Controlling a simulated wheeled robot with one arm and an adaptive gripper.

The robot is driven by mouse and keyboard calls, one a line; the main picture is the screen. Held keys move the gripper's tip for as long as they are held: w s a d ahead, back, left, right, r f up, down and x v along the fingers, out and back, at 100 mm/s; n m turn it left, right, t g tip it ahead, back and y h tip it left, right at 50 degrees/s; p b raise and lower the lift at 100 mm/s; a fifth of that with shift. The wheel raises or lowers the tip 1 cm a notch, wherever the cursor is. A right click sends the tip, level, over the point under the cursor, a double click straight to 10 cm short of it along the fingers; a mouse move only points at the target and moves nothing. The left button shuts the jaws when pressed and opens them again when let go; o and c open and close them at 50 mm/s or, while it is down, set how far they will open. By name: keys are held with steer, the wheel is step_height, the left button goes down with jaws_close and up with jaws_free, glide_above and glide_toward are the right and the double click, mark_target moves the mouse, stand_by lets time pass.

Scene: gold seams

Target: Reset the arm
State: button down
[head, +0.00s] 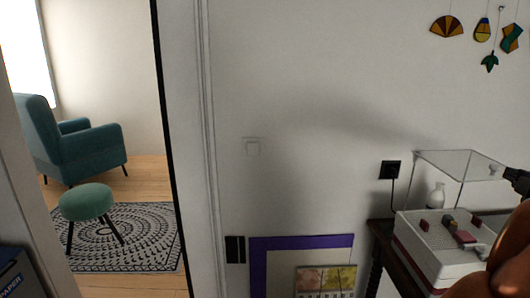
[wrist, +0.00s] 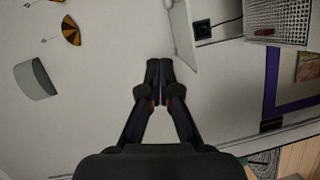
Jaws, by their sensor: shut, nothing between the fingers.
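My gripper (wrist: 159,68) points toward the white wall in the wrist view. Its two black fingers are together with nothing between them. In the head view, part of my arm (head: 508,240) shows as an orange-brown shape at the right edge, with a dark end (head: 517,181) near the clear glass case. The fingertips cannot be made out there.
A dark side table (head: 381,236) at the right bears a white box (head: 418,258) with small blocks, a white vase (head: 435,195) and a glass case (head: 455,160). A purple-framed board (head: 258,268) leans on the wall. A doorway at left shows a teal armchair (head: 75,150) and stool (head: 86,202).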

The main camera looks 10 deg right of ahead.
steer(key=a+f+m+g+y+p, duration=0.1)
steer(key=a+f+m+g+p, duration=0.15)
steer(key=a+f+m, duration=0.4)
steer(key=a+f+m+g+y+p, duration=0.1)
steer(key=a+f+g+p, duration=0.2)
steer(key=a, duration=0.7)
steer(key=a+f+m+g+y+p, duration=0.1)
steer(key=a+f+m+g, duration=0.35)
steer(key=a, duration=0.35)
steer(key=s+a+f+n+g+y+p, duration=0.1)
steer(key=s+a+f+g+y, duration=0.1)
steer(key=s+a, duration=0.6)
steer(key=s+a+f+g+y, duration=0.3)
steer(key=s+a, duration=0.5)
steer(key=a, duration=0.4)
steer(key=shift+s+a+n+g+p, duration=0.3)
steer(key=shift+a+n+g+p, duration=0.1)
steer(key=shift+g, duration=0.2)
steer(key=shift+d+f, duration=0.1)
steer(key=shift+d, duration=0.1)
